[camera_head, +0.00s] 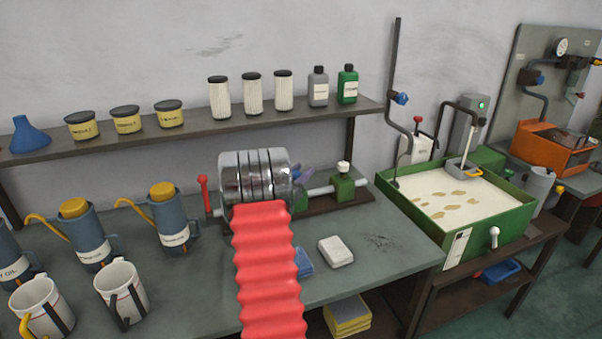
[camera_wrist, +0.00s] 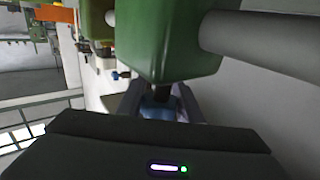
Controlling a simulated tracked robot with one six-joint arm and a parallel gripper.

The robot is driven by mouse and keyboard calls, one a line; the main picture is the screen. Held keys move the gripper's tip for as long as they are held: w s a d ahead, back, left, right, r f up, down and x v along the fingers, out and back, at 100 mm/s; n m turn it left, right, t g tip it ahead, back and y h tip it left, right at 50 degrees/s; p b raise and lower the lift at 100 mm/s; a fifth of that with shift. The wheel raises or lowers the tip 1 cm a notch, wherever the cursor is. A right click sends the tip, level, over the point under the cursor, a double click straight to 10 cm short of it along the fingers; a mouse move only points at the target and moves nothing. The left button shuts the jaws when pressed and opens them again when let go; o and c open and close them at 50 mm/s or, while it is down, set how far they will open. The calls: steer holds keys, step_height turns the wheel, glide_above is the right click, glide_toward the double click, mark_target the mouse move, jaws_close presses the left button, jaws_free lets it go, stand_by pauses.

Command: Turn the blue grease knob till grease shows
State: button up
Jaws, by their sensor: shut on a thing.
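The blue grease knob (camera_wrist: 160,109) shows in the wrist view, just below a green block (camera_wrist: 165,45) and a dark stem. My gripper (camera_wrist: 161,106) is shut on the knob, with one finger on each side of it. In the head view my gripper (camera_head: 301,174) reaches over the bench to a shaft fixture with a green block (camera_head: 343,187) and a white-topped cap. I cannot make out any grease in either view.
A red lever (camera_head: 204,193) stands left of my wrist. A white block (camera_head: 335,251) lies on the bench (camera_head: 385,240). Oil cans (camera_head: 173,220) and mugs (camera_head: 122,290) stand at left. A shelf (camera_head: 190,137) holds jars and bottles. A green tray (camera_head: 485,248) stands at right.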

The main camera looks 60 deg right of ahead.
steer(key=shift+c, duration=0.6)
steer(key=shift+t, duration=0.3)
steer(key=shift+w+n+t, duration=0.15)
steer(key=shift+n+t, duration=0.25)
steer(key=shift+n, duration=0.1)
steer(key=shift+w+a+n+t+y, duration=0.1)
steer(key=shift+w+n+t+y, duration=0.2)
steer(key=shift+n+t, duration=0.75)
steer(key=shift+w+n+t+y, duration=0.2)
steer(key=shift+n+t, duration=0.35)
steer(key=shift+t, duration=0.85)
steer(key=shift+w+a+n+t+y, duration=0.1)
steer(key=shift+w+n+t+y, duration=0.2)
steer(key=shift+n+t, duration=0.75)
steer(key=shift+w+a+n+t+y, duration=0.1)
steer(key=shift+w+n+t+y, duration=0.2)
steer(key=shift+n+t+y, duration=0.55)
steer(key=shift+w+a+n+t+y, duration=0.1)
steer(key=shift+w+n+t+y, duration=0.25)
steer(key=shift+t, duration=1)
steer(key=shift+w+a+r+n+t+y, duration=0.1)
steer(key=shift+w+a+n+t+y, duration=0.1)
steer(key=shift+n+t+y, duration=0.65)
steer(key=shift+w+a+n+t+y, duration=0.15)
steer(key=shift+a+n+t+y, duration=0.05)
steer(key=shift+n+t+y, duration=0.6)
steer(key=o, duration=1)
steer(key=shift+a, duration=0.1)
